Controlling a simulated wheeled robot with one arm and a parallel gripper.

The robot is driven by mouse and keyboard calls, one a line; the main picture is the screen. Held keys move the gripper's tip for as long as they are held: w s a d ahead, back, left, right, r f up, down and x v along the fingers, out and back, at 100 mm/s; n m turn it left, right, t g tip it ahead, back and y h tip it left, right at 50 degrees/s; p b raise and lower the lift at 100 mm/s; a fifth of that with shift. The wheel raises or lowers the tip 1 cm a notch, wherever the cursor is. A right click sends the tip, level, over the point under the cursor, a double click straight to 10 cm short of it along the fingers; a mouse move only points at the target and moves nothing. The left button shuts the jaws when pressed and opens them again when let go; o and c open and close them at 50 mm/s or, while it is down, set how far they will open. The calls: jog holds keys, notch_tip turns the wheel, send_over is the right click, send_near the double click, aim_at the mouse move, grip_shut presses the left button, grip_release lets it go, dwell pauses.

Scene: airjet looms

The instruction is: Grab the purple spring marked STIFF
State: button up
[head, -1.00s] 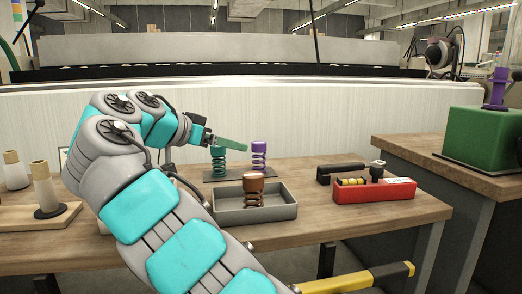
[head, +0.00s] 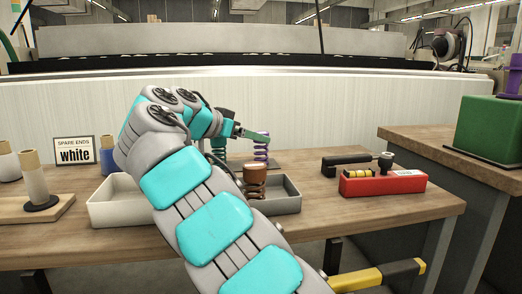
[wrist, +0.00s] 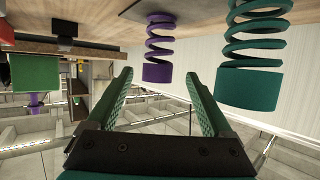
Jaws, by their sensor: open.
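A purple spring with a purple cap (head: 261,149) stands at the back of the table, its top partly hidden by my green finger in the head view. No STIFF marking is legible. In the wrist view, which looks upside down, the purple spring (wrist: 160,42) lies ahead, its cap between the lines of my fingers. My gripper (wrist: 158,76) is open and empty, its tips apart from the spring. A teal spring (wrist: 255,45) with a teal cap stands beside the purple one; it also shows in the head view (head: 218,147).
A brown-capped spring (head: 254,183) stands in a grey tray (head: 290,199) in front. A white tray (head: 112,208), a "white" sign (head: 75,150) and cones (head: 34,180) are left.

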jog(key=x, duration=0.4)
jog(key=shift+w+d+f, duration=0.1)
jog(key=shift+d+f, duration=0.1)
jog(key=shift+f, duration=0.05)
grip_shut()
dwell(0.4)
